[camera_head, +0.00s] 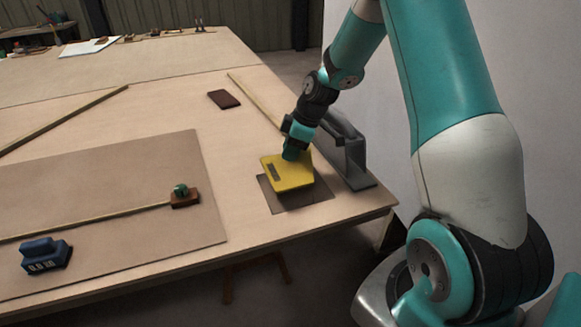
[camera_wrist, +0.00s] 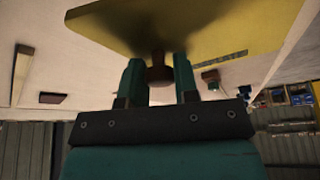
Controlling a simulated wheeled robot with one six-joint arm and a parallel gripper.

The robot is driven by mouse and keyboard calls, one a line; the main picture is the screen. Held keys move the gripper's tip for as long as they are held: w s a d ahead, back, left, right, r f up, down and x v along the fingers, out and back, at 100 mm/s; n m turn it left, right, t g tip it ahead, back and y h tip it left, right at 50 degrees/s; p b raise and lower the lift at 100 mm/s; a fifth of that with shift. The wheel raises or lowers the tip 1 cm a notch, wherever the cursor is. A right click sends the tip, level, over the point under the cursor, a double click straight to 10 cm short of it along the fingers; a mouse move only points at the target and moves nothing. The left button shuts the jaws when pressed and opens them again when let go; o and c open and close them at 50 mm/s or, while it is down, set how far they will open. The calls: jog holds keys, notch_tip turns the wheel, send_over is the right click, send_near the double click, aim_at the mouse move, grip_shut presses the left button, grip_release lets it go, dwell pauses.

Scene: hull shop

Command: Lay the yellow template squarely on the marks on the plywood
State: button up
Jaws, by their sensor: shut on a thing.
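The yellow template (camera_head: 285,177) is a flat square plate with a dark slot, over the table's near right corner. My gripper (camera_head: 293,153) is above it. In the wrist view the fingers (camera_wrist: 159,78) are shut on the template's brown knob, and the yellow plate (camera_wrist: 215,32) spreads across the top. A dark brown square (camera_head: 293,203) shows below the template and partly hidden by it, turned slightly from it. The template seems held a little above it; the exact gap is unclear. I cannot make out marks.
A grey bracket-like tool (camera_head: 350,160) stands close right of the template. A dark red block (camera_head: 223,99) lies behind. A large brown sheet (camera_head: 120,190) at left carries a blue block (camera_head: 45,255) and a rod with a green-knobbed brown block (camera_head: 185,197). Table edge is near.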

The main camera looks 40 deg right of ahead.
jog(key=shift+a+f, duration=0.1)
jog(key=shift+f, duration=2.55)
jog(key=shift+f, duration=0.1)
jog(key=o, duration=1)
jog(key=shift+c, duration=0.2)
jog(key=v, duration=1.1)
jog(key=shift+r, duration=0.25)
notch_tip(320, 180, up, 5)
send_over(290, 166)
jog(key=s+a, duration=0.2)
jog(key=a, duration=0.1)
jog(key=s+a+r+m+g, duration=0.1)
jog(key=s+a+r, duration=0.3)
jog(key=s+a, duration=0.6)
jog(key=s+a+r+m+g, duration=0.1)
jog(key=s+a+r+m, duration=0.1)
jog(key=s+a, duration=0.7)
jog(key=s, duration=0.4)
jog(key=shift+s+r+g+y, duration=0.15)
jog(key=shift+s+g+y, duration=0.05)
jog(key=shift+g+y, duration=0.2)
